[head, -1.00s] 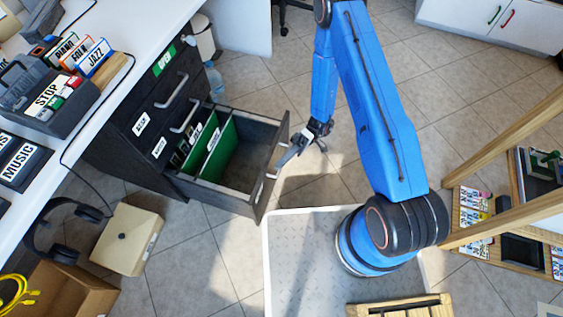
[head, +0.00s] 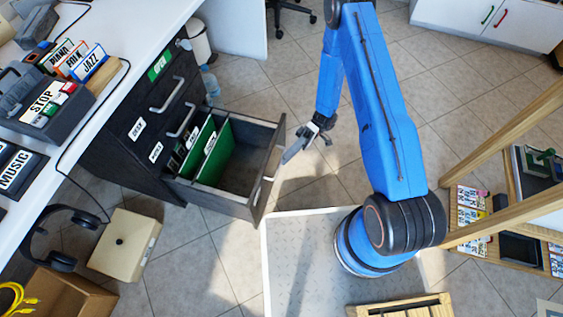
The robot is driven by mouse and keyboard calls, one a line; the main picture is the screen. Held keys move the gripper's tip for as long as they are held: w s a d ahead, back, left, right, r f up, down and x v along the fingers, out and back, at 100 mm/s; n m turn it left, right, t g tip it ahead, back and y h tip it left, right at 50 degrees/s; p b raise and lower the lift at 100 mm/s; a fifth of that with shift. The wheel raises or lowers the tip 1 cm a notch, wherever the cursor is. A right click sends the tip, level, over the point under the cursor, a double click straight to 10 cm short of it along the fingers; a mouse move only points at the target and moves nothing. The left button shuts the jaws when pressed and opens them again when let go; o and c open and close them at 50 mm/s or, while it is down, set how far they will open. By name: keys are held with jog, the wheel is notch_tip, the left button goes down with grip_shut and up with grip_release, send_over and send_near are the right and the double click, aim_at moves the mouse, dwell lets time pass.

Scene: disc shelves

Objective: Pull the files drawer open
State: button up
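The dark cabinet (head: 125,165) stands under the white desk's edge. Its lowest drawer (head: 262,195) is pulled well out to the right. Green dividers (head: 210,155) and some files stand in its rear part, and the front part is empty. My gripper (head: 290,158) is at the outer side of the drawer front, with a finger pointing down-left close to the handle (head: 268,178). Whether it touches the handle or is closed around it cannot be told at this size. Two upper drawers with bar handles are shut. A green OPEN label (head: 160,67) is on the cabinet's top part.
A tan box (head: 125,243) and headphones (head: 60,235) lie on the floor at lower left. A white bin (head: 198,42) and a bottle stand behind the cabinet. Wooden shelves (head: 500,215) are at right. Tiled floor beyond the drawer is clear.

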jog(key=v, duration=1.2)
jog(key=shift+a, duration=0.1)
jog(key=s+d+r+m+t+h, duration=0.1)
jog(key=d+r+t+h, duration=0.15)
jog(key=r, duration=0.75)
jog(key=s+d+r+m+t+h, duration=0.1)
jog(key=s+r+t+h, duration=0.15)
jog(key=r, duration=0.75)
jog(key=d+r+m+t+h, duration=0.1)
jog(key=d+r+h, duration=0.15)
jog(key=r, duration=0.75)
jog(key=s+d+r+m+t+h, duration=0.2)
jog(key=s+d+r+m+t, duration=0.1)
jog(key=s+r+t, duration=0.3)
jog(key=s+d+r+m+t+h, duration=0.3)
jog(key=s+d+r+m+t, duration=0.1)
jog(key=s+r, duration=0.7)
jog(key=shift+s+m+t+h, duration=0.35)
jog(key=shift+s+m+t, duration=0.15)
jog(key=shift+s+t, duration=0.45)
